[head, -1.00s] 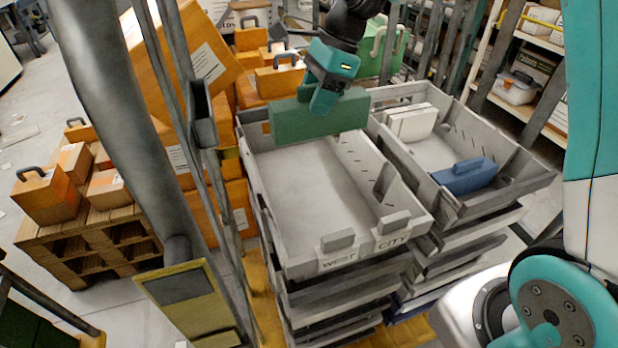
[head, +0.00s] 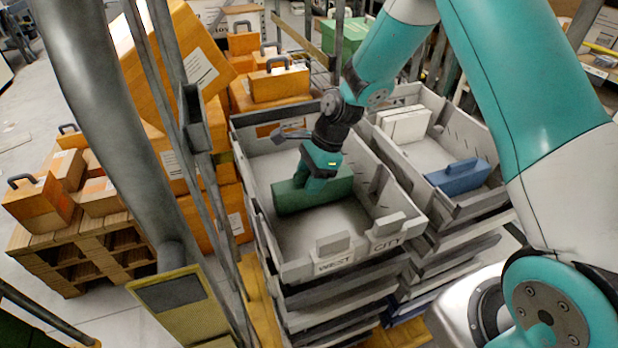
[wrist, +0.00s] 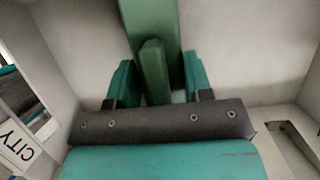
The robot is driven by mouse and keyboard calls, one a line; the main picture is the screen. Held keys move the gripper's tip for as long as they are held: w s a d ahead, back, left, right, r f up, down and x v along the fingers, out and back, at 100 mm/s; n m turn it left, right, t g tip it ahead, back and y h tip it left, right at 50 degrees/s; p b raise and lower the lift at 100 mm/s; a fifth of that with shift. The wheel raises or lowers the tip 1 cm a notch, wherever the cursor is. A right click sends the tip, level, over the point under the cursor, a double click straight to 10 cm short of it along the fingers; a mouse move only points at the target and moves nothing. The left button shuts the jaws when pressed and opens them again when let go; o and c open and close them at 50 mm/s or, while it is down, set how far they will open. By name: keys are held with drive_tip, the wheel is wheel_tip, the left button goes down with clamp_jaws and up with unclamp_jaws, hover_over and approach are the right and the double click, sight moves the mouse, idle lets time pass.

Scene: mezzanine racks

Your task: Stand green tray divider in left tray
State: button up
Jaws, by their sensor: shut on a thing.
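The green tray divider (head: 335,190) is inside the left tray (head: 294,273), spanning much of its width around the middle. In the wrist view the divider (wrist: 150,25) runs away from the jaws, its grip tab between them. My gripper (head: 318,176) is shut on the divider from above; in the wrist view its fingers (wrist: 157,85) sit on both sides of the tab. The divider looks roughly upright. Whether its lower edge touches the tray floor is hard to tell.
The right tray (head: 488,205) holds a blue divider (head: 458,177) and white boxes (head: 404,124). Both trays top stacks of trays. A grey rack post (head: 183,110) stands left of the trays. Orange cases (head: 278,82) are piled behind. The left tray's front floor is clear.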

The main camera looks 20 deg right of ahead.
drive_tip(key=shift+f, duration=0.2)
drive_tip(key=shift+f, duration=0.2)
drive_tip(key=o, duration=1)
drive_tip(key=shift+r, duration=0.2)
